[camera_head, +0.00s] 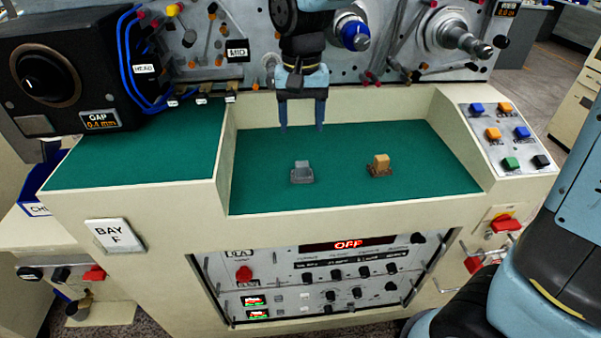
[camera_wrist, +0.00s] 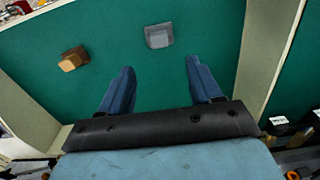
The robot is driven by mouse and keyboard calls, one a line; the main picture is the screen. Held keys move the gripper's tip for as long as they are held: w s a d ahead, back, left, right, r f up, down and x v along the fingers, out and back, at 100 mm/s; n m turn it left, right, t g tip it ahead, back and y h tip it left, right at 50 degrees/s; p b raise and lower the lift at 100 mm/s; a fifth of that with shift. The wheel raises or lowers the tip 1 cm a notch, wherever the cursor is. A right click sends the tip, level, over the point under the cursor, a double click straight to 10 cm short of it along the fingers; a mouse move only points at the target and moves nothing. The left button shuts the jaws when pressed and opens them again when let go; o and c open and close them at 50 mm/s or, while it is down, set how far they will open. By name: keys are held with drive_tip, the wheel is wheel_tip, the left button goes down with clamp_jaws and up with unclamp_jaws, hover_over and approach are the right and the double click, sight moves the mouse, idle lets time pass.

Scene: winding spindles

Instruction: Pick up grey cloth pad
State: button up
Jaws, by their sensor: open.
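The grey cloth pad (camera_head: 302,173) lies on the green mat in the recessed bay, left of centre. It looks like a small grey block on a flatter grey base. In the wrist view the grey pad (camera_wrist: 159,36) is at the top, just beyond and between the two fingertips. My gripper (camera_head: 302,130) is open and empty, with its fingers pointing down above the mat, behind the pad in the head view. In the wrist view my gripper (camera_wrist: 159,65) has its blue fingers spread wide. Nothing hides the pad.
A tan block on a brown base (camera_head: 380,166) sits right of the pad; it also shows in the wrist view (camera_wrist: 73,59). Cream bay walls (camera_head: 226,160) bound the green mat (camera_head: 430,180). Levers and spindles (camera_head: 455,32) stick out behind. The mat around the pad is clear.

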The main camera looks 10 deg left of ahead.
sight(302, 164)
wheel_tip(302, 164, down, 12)
drive_tip(key=shift+f, duration=0.2)
idle(0.5)
drive_tip(key=shift+c, duration=0.3)
drive_tip(key=c, duration=0.6)
drive_tip(key=shift+c, duration=0.2)
